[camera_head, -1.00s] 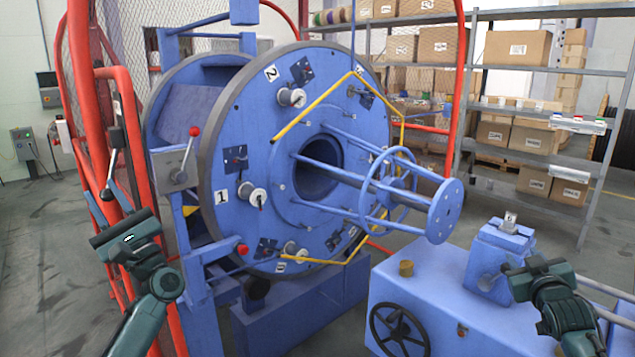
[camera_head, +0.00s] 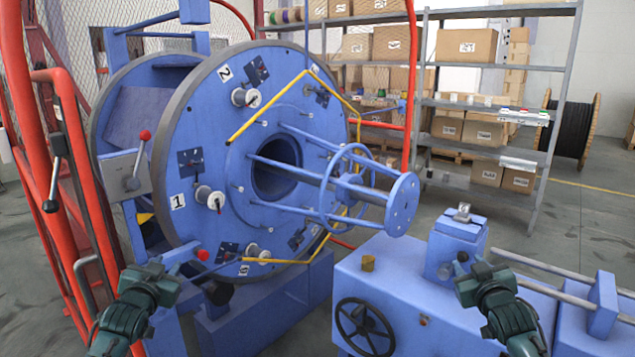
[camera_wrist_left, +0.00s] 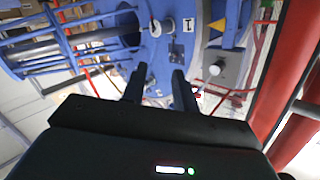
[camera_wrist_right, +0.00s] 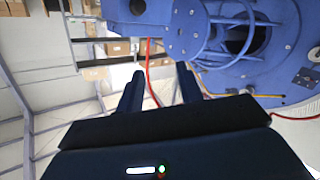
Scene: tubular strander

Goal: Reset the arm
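My left gripper (camera_head: 152,272) is in the lower left of the head view, in front of the blue strander disc (camera_head: 235,120). In the left wrist view its two fingers (camera_wrist_left: 158,88) stand apart with nothing between them. My right gripper (camera_head: 470,270) is at the lower right, in front of the blue block (camera_head: 455,245) on the blue bench. Its fingers (camera_wrist_right: 160,88) are also apart and empty in the right wrist view. Both forearms come up from the bottom edge of the head view.
Red guard bars (camera_head: 75,170) and a red-knobbed lever (camera_head: 140,155) stand at the left. The blue bench (camera_head: 400,270) carries a black handwheel (camera_head: 365,328). A spoked shaft frame (camera_head: 345,190) juts from the disc. Shelves with boxes (camera_head: 465,45) stand behind.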

